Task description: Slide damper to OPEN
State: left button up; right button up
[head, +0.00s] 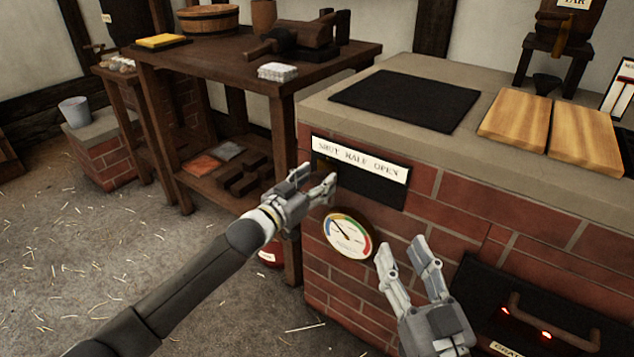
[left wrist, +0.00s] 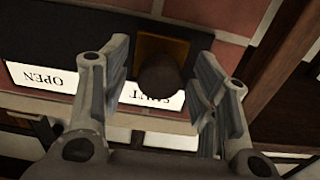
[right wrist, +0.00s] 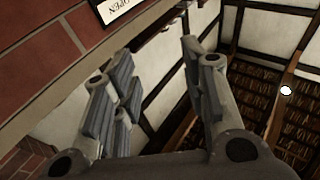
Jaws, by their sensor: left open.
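The damper is a dark slotted plate (head: 378,189) on the brick front, under a white label strip (head: 358,159) reading SHUT, HALF, OPEN. Its round dark knob (left wrist: 160,82), on a brass-coloured slider (left wrist: 160,48), is at the SHUT end. My left gripper (head: 325,186) is at that end, open, with the knob between its spread fingers in the left wrist view; I cannot tell whether either finger touches it. In the head view the gripper hides the knob. My right gripper (head: 405,256) is open and empty, lower right of the damper, beside the gauge.
A round dial gauge (head: 348,234) sits below the damper. A dark grate door with a handle (head: 553,322) and red glow is at lower right. The stone top (head: 400,118) carries a black plate and wooden boards (head: 514,118). A wooden workbench (head: 230,62) stands left.

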pick_arm(q)
jog(key=shift+w+d, duration=0.2)
jog(key=shift+w, duration=0.1)
jog(key=shift+c, duration=0.5)
grip_shut()
